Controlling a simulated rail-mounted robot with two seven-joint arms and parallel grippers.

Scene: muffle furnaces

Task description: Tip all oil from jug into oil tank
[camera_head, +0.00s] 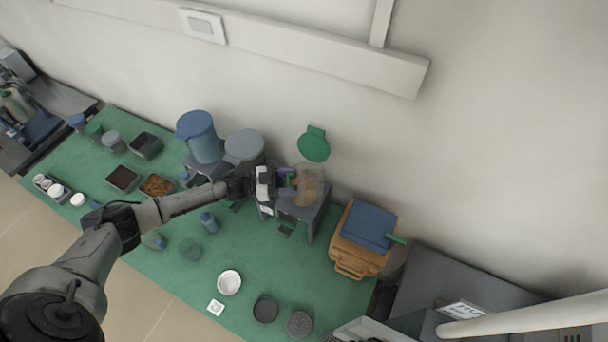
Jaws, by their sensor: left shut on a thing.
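My left gripper (288,181) reaches in from the left, shut at the near side of a clear vessel (312,190) with amber contents. This vessel looks like the oil tank; it stands on a grey stand (318,214), its green lid (313,145) swung open toward the wall. The held thing, apparently the jug, is mostly hidden by the gripper and blends with the tank; only a small orange-amber patch shows between the fingers. I cannot tell its tilt or how much oil is in it. My right gripper is not in view.
A blue tank (204,145) and a grey-lidded tank (245,146) stand close to the left. An orange box with a blue top (368,226) is on the right. Dishes, including a white bowl (229,282), lie in front on the green mat (190,295).

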